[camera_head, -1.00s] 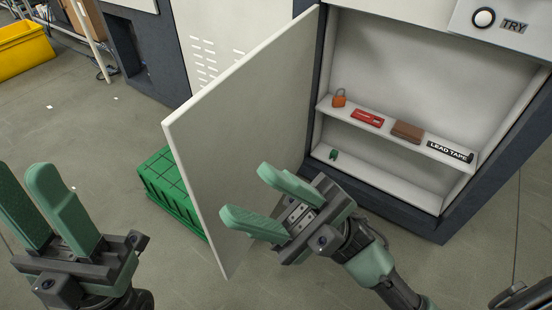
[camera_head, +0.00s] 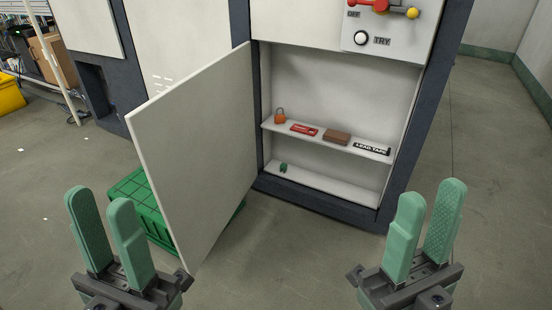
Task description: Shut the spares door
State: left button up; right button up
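The spares door (camera_head: 200,150) is a white panel that stands wide open, hinged at the left side of a low cabinet opening and swung out toward me. Inside the opening, a white shelf (camera_head: 318,141) holds an orange padlock, a red item, a brown block and a dark label reading LEAD TAPE. My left gripper (camera_head: 98,205) is open and empty, in front of and left of the door's free edge. My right gripper (camera_head: 430,208) is open and empty, right of the door and in front of the cabinet's right side. Neither touches the door.
A green crate (camera_head: 142,207) sits on the floor behind the door, partly hidden by it. A panel marked OFF and TRY (camera_head: 395,38) with a red and yellow handle is above the opening. A yellow bin (camera_head: 10,95) is at far left. Floor between my grippers is clear.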

aim_at(194, 140)
jog(key=i+j+z, duration=0.1)
jog(key=j+z, duration=0.7)
jog(key=z, duration=0.2)
jog(key=j+z, duration=0.5)
jog(key=k+j, duration=0.1)
jog(key=j, duration=2.25)
jog(key=k+j+z, duration=0.1)
jog(key=j+z, duration=0.25)
jog(key=k+j+z, duration=0.1)
jog(key=z, duration=0.25)
